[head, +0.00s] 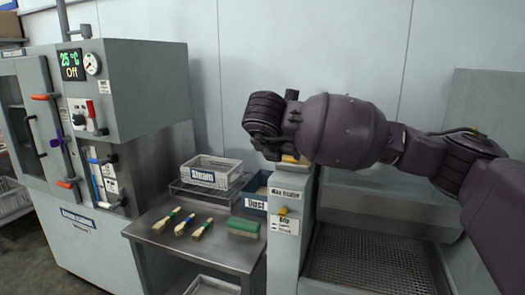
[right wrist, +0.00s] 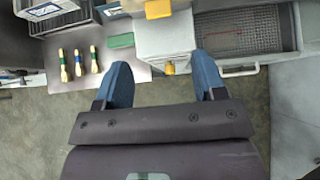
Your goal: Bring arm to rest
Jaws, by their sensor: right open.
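My right arm comes in from the right in the head view and is raised in front of the wax heater unit. Its gripper fingers are hidden there behind the arm links. In the right wrist view my right gripper (right wrist: 162,85) is open and empty, its two blue fingers apart above the floor in front of the table. My left gripper does not show in either view.
A metal table (head: 150,236) holds several brushes (head: 184,224), a green-topped block (head: 243,228), a "Steam" basket (head: 212,172) and a "Dust" bin (head: 257,190). A grated basin (head: 375,260) is at right.

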